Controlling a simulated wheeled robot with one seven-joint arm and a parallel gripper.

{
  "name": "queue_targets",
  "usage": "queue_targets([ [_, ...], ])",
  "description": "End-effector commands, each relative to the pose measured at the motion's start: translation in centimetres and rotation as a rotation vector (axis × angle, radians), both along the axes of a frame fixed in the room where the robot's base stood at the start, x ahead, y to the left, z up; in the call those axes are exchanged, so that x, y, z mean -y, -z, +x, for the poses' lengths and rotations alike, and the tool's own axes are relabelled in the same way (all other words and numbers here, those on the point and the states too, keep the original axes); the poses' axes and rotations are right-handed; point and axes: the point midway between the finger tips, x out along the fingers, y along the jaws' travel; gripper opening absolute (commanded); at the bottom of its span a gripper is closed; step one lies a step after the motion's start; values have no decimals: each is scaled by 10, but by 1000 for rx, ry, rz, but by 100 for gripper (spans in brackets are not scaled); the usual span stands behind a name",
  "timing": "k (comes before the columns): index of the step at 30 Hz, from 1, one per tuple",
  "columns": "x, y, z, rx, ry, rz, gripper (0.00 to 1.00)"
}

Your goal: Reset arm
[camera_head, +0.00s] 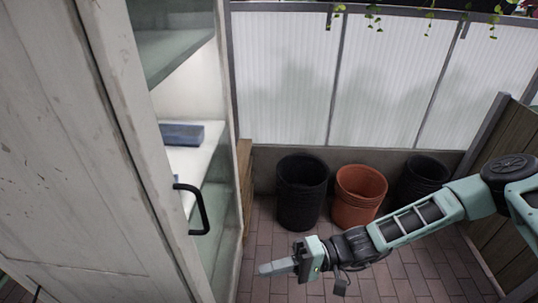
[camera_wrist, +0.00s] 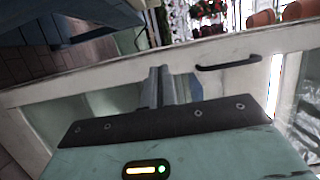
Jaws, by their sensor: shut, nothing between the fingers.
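My gripper (camera_head: 272,268) is at the end of my arm, which reaches in from the right in the head view. Its fingers point left, towards the cabinet (camera_head: 95,150). In the wrist view the fingers (camera_wrist: 161,88) are together with nothing between them. The cabinet's glass door (camera_head: 225,190) has a black handle (camera_head: 204,210); in the head view the gripper is lower and to the right of it. A dark handle (camera_wrist: 228,64) on a pale frame also shows in the wrist view, to the right of the fingers.
A black bin (camera_head: 302,205), an orange bin (camera_head: 357,212) and another dark bin (camera_head: 418,178) stand by the back wall beyond my arm. A blue-grey block (camera_head: 182,134) lies on a shelf behind the glass. Brick floor (camera_head: 262,230) shows between cabinet and bins.

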Motion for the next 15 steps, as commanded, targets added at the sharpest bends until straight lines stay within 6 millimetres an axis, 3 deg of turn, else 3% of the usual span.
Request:
queue_targets([
  [8,8,-7,-20,40,-137,-109,0],
  [15,35,-23,-53,122,-374,-372,0],
])
